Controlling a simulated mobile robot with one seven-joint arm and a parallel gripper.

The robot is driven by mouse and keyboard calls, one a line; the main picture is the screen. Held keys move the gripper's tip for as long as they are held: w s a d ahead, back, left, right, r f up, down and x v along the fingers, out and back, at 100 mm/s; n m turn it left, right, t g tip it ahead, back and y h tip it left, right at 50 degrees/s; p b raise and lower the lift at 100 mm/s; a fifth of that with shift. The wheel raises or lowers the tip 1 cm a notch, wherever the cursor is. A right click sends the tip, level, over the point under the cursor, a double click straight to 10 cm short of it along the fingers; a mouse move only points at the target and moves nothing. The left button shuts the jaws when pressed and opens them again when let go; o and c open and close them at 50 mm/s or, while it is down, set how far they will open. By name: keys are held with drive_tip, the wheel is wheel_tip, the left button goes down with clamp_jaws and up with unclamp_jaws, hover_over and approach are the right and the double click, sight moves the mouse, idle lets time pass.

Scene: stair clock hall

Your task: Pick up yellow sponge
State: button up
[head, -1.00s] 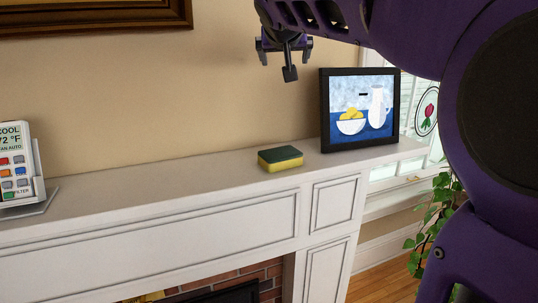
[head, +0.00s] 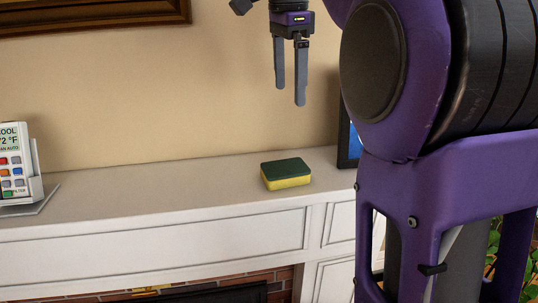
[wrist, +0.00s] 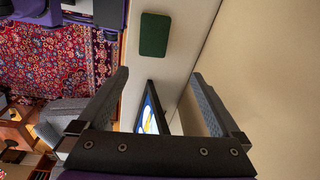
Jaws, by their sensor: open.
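The yellow sponge (head: 286,174) has a dark green top and lies flat on the white mantel shelf (head: 150,188). In the wrist view its green top (wrist: 154,35) shows ahead of the fingers, towards the top of the picture. My gripper (head: 290,96) is above the sponge in the head view, pointing down, with a clear gap between them. Its two fingers are apart with nothing between them that they touch; they also show in the wrist view (wrist: 158,88).
A remote-like keypad in a white stand (head: 18,170) is on the mantel at left. A framed picture (head: 347,135) stands right of the sponge, mostly hidden by my arm; it also shows in the wrist view (wrist: 150,115). The mantel between keypad and sponge is clear.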

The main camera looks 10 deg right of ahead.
drive_tip(key=g+b, duration=0.1)
drive_tip(key=b, duration=0.3)
hover_over(285, 167)
drive_tip(key=shift+m+y, duration=0.3)
drive_tip(key=shift+y, duration=0.1)
wheel_tip(285, 167, down, 12)
drive_tip(key=shift+s+d+r, duration=0.15)
drive_tip(key=shift+r, duration=0.1)
drive_tip(key=shift+w+f+b, duration=0.15)
drive_tip(key=shift+f+b, duration=0.1)
drive_tip(key=shift+f, duration=1.15)
drive_tip(key=shift+w+f+b, duration=0.1)
drive_tip(key=shift+f+b, duration=0.1)
drive_tip(key=shift+f, duration=1.2)
drive_tip(key=c, duration=1.2)
drive_tip(key=shift+o, duration=0.2)
wheel_tip(285, 167, up, 10)
drive_tip(key=p, duration=0.2)
drive_tip(key=shift+p, duration=0.35)
